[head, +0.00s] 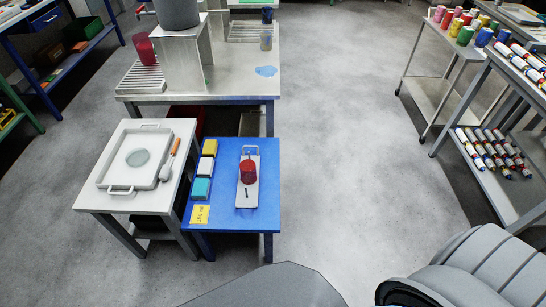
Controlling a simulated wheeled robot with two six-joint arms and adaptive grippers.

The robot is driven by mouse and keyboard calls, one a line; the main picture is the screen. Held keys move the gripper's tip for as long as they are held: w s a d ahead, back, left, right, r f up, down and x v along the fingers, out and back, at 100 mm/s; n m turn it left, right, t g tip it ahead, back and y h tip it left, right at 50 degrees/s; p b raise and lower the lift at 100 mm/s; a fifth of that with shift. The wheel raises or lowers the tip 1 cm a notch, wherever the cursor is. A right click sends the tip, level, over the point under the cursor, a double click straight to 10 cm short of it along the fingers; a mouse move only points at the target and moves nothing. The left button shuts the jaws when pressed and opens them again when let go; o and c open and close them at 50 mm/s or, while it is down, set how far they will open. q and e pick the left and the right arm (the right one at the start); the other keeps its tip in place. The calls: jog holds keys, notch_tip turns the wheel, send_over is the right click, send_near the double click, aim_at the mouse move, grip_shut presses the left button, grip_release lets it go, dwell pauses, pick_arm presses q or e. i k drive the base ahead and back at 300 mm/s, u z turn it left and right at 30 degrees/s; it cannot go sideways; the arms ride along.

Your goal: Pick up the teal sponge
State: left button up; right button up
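The teal sponge (201,189) lies on the left side of the small blue-topped table (262,218). Neither of my grippers shows in the head view.
A grey table with a white tray (115,181) adjoins at left. The floor (350,150) at right is clear.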

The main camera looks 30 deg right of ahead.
aim_at(200, 190)
jog(key=z, duration=0.7)
jog(key=i, duration=0.45)
